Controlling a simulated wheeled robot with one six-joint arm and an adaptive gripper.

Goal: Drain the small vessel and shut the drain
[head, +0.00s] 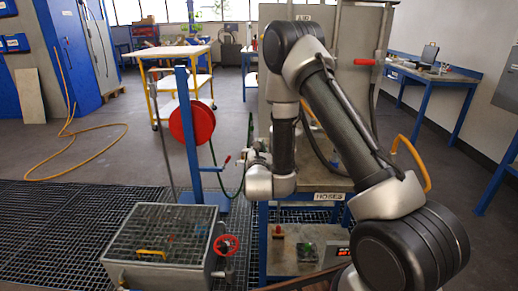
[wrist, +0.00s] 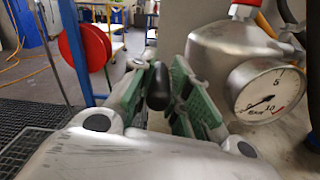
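In the wrist view, the green-padded fingers of my gripper (wrist: 165,88) are apart. A black rounded handle (wrist: 158,87) stands between them; I cannot tell whether either pad touches it or what it belongs to. A metal vessel (wrist: 212,48) with a round pressure gauge (wrist: 268,92) is just right of the fingers. In the head view my gripper (head: 255,160) is beside the bench, partly hidden by my wrist. My arm hides most of the vessel there. No drain is clearly identifiable.
A grey grated tank (head: 170,215) with a red handwheel (head: 227,245) stands at lower left. A blue post carries a red reel (head: 192,122) left of my gripper. The bench has a HOSES label (head: 329,196). A yellow hose (head: 90,150) lies on the open floor.

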